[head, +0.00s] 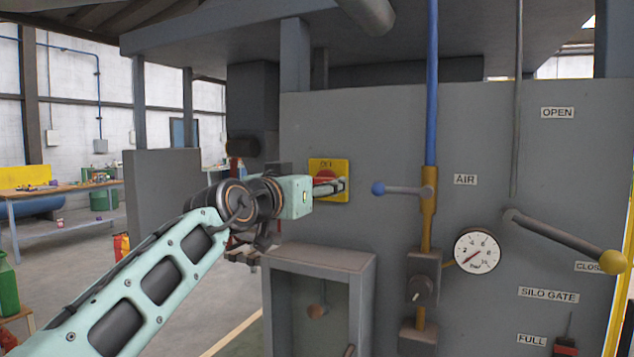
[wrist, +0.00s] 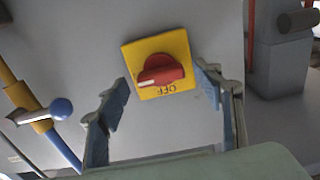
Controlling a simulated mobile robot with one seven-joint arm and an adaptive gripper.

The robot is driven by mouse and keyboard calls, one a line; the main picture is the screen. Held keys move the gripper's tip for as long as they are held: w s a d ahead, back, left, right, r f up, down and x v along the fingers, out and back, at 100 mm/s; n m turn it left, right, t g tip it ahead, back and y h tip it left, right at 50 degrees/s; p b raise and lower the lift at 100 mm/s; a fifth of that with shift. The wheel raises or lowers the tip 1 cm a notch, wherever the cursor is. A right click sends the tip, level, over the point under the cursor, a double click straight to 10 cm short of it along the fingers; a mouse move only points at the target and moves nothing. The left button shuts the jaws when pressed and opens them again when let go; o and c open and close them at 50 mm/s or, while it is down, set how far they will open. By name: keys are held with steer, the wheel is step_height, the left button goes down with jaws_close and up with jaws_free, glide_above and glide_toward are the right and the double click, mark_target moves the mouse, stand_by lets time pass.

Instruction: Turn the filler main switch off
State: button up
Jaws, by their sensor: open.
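The filler main switch is a red rotary knob (wrist: 162,70) on a yellow square plate (wrist: 178,44). Its grip bar lies crosswise, with a pale mark at the end toward the blue-knobbed air lever. The wrist view is upside down, so the word OFF shows inverted at its lower edge; in the head view the plate (head: 342,165) has it at the top. My gripper (wrist: 163,76) is open, with one finger on each side of the knob and nothing between them but the switch. In the head view my gripper (head: 342,185) partly hides the knob; contact cannot be told.
The air lever (head: 402,190) with its blue ball stands close right of the switch. A pressure gauge (head: 478,251) and the silo gate lever (head: 565,242) are further right. An open-fronted grey box (head: 320,256) juts out below. Open floor lies left of the panel.

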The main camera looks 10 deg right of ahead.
steer(key=shift+w, duration=0.1)
steer(key=shift+c, duration=0.4)
steer(key=shift+d, duration=0.1)
steer(key=c, duration=1.1)
steer(key=shift+f+n+b, duration=0.1)
steer(key=shift+n+b, duration=0.3)
steer(key=shift+n, duration=0.1)
steer(key=n+b, duration=0.3)
steer(key=n, duration=1.3)
steer(key=shift+n, duration=0.4)
